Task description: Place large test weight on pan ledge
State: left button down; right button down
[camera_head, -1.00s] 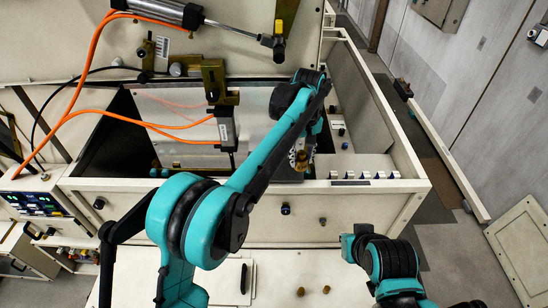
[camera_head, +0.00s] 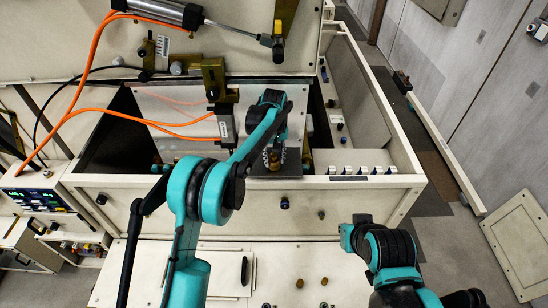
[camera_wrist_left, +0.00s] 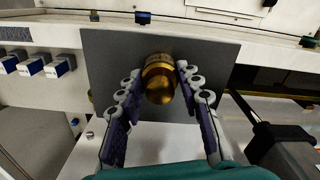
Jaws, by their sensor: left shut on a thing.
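The large test weight (camera_wrist_left: 160,78) is a brass cylinder with a rounded knob. In the left wrist view it sits between the two finger pads of my left gripper (camera_wrist_left: 161,100), which is shut on it. A dark grey plate (camera_wrist_left: 110,62), which looks like the pan ledge, lies behind the weight. In the head view my left gripper (camera_head: 272,158) is over this dark plate (camera_head: 293,167), at the front of the open hopper bay. I cannot tell whether the weight touches the plate. My right arm shows at lower right, but its fingers do not.
The cream front rim (camera_head: 240,182) of the bay runs just in front of the plate. White-and-blue blocks (camera_head: 362,170) stand to the right. A bracket with a black box (camera_head: 227,125) and orange hoses are left of the gripper. Two small brass knobs (camera_head: 300,283) are on the front bench.

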pick_arm(q)
jog(key=shift+f, duration=0.15)
jog(key=c, duration=1)
grip_release()
